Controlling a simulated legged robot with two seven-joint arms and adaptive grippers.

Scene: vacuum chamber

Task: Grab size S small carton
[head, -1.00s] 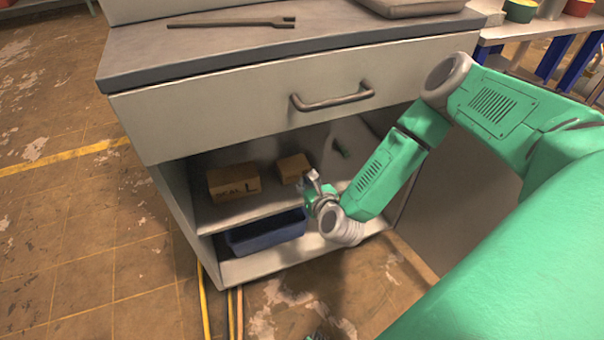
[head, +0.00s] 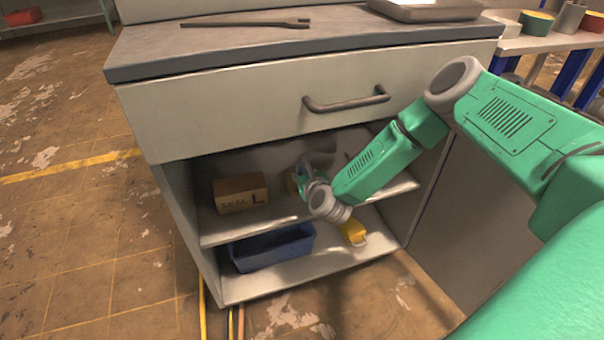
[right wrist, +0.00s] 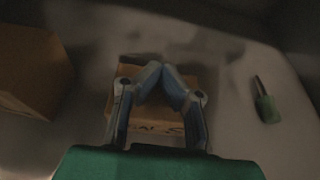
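The small carton shows in the right wrist view (right wrist: 125,105), with partly hidden lettering that seems to end in S. In the head view only a sliver of it (head: 289,184) shows behind my right gripper (head: 303,170), on the upper shelf of the open cabinet. In the right wrist view my right gripper (right wrist: 161,70) has its fingers bent inward, tips almost together, in front of the carton. The carton is wider than the fingers and is not between the tips; contact cannot be told. My left gripper is not in view.
A larger carton marked L (head: 240,194) stands left on the same shelf. A green-handled tool (right wrist: 266,108) lies right of the small carton. Below are a blue bin (head: 272,250) and a yellow object (head: 353,232). The drawer front (head: 230,118) overhangs the shelf.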

